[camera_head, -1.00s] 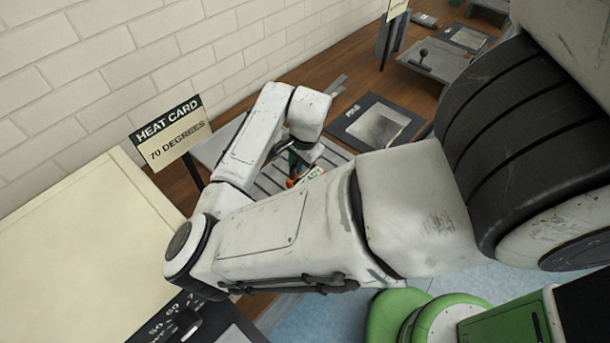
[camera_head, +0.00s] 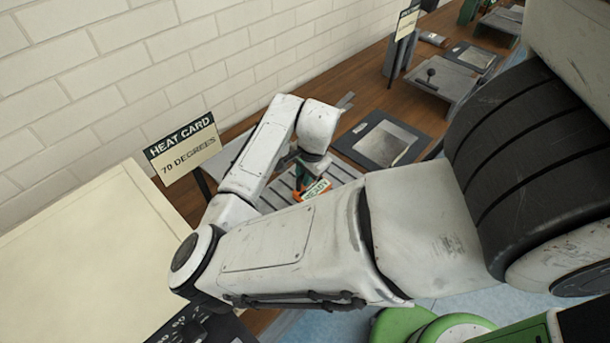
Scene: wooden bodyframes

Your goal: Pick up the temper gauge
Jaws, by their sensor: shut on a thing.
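The temper gauge (camera_head: 316,189) appears to be the small orange piece with a white label reading READY, at the middle of the head view. My gripper (camera_head: 303,178) is below the white wrist of my arm and is shut on it. My arm and wrist hide much of the gripper and part of the gauge. The gauge shows over a grey slatted rack (camera_head: 344,172). I cannot tell whether it touches the slats.
A HEAT CARD sign (camera_head: 182,149) reading 70 DEGREES stands left of my arm by the brick wall. A large cream-topped unit (camera_head: 85,255) fills the lower left. A dark framed plate (camera_head: 385,143) lies right of the rack. A grey stand with a lever (camera_head: 440,82) is farther right.

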